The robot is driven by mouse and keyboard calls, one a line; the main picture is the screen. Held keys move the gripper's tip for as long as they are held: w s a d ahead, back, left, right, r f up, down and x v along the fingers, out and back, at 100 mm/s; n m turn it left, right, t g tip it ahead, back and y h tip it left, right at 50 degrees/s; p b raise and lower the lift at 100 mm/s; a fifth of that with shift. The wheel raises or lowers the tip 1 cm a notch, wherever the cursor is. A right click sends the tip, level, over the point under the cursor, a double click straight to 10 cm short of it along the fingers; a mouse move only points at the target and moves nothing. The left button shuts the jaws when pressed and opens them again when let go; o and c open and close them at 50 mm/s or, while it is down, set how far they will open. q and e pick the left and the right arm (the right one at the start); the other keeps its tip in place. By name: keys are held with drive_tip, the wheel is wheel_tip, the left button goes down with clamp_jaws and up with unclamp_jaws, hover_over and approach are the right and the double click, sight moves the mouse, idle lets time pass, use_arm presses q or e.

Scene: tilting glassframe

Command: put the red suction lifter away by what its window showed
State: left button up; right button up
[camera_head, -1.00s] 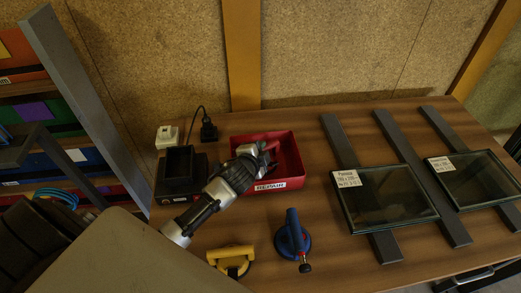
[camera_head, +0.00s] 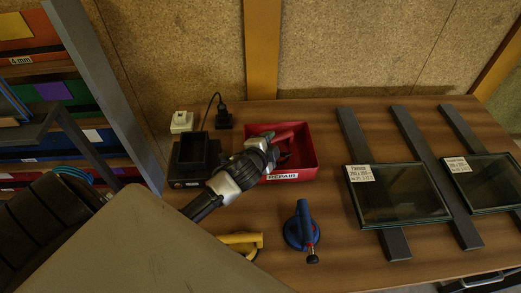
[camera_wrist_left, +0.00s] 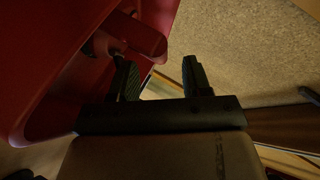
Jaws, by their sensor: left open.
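The red suction lifter (camera_head: 284,136) lies in the red tray (camera_head: 308,160), whose front label reads REPAIR. My left gripper (camera_head: 272,140) is over the left part of the tray and hides part of the lifter. In the left wrist view, the gripper (camera_wrist_left: 160,80) has its two black fingers apart with nothing held between them. A red rounded part of the lifter (camera_wrist_left: 140,32) shows just beyond the left finger, beside the red tray wall (camera_wrist_left: 50,60). The lifter's window cannot be made out. My right gripper is out of view.
A black dock (camera_head: 190,168) with a cable stands left of the tray. A yellow lifter (camera_head: 243,239) and a blue lifter (camera_head: 300,230) sit in front. Glass panes (camera_head: 398,195) lie on grey bars at right. A shelf rack (camera_head: 50,90) stands at far left.

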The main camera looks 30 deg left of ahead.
use_arm(q)
drive_tip(key=v, duration=0.8)
drive_tip(key=shift+s, duration=0.3)
drive_tip(key=shift+r, duration=0.15)
